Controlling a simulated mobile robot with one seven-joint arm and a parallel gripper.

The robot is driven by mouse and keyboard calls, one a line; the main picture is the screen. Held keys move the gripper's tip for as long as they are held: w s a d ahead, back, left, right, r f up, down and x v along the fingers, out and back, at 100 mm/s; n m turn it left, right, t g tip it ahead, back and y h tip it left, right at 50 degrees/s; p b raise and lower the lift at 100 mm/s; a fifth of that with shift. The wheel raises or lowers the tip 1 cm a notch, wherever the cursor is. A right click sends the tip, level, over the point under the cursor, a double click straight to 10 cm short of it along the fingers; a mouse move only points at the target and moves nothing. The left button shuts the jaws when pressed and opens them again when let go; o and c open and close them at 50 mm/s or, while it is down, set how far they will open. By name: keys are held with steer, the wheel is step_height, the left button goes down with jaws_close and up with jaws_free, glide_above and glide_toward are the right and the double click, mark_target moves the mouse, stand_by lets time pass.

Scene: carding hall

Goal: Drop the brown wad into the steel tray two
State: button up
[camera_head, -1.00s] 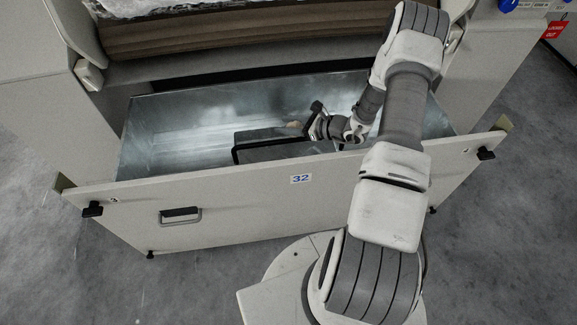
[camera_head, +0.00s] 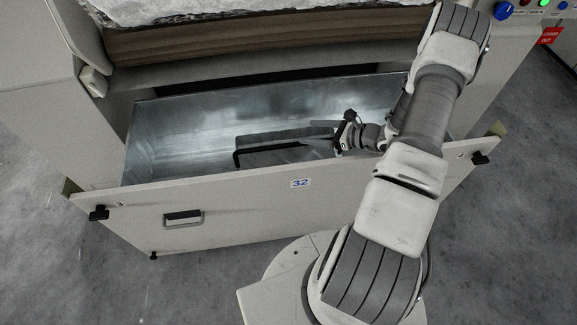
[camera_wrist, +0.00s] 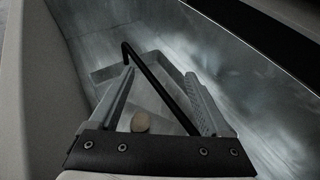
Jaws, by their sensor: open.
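A brown wad (camera_wrist: 140,122) shows in the wrist view between the two fingers, nearer the palm than the tips. It looks to lie below the jaws, but I cannot tell what it rests on. It does not show in the head view. A grey steel tray (camera_head: 285,135) with a black bar handle sits inside the metal-lined drawer; its walls and bar (camera_wrist: 150,75) show in the wrist view. I cannot read a number on it. My gripper (camera_head: 338,137) is open at the tray's right end; its fingers (camera_wrist: 160,75) reach over the tray.
The drawer front (camera_head: 240,205), marked 32, stands between my base and the tray. The drawer's steel floor and walls (camera_head: 160,135) are bare at the left. A machine with a brown roll (camera_head: 250,35) is behind. A control panel with a red tag (camera_head: 551,36) is at the upper right.

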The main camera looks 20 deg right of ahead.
steer(key=p+v, duration=0.1)
steer(key=v, duration=0.6)
steer(key=shift+s+d, duration=0.2)
steer(key=shift+r, duration=0.2)
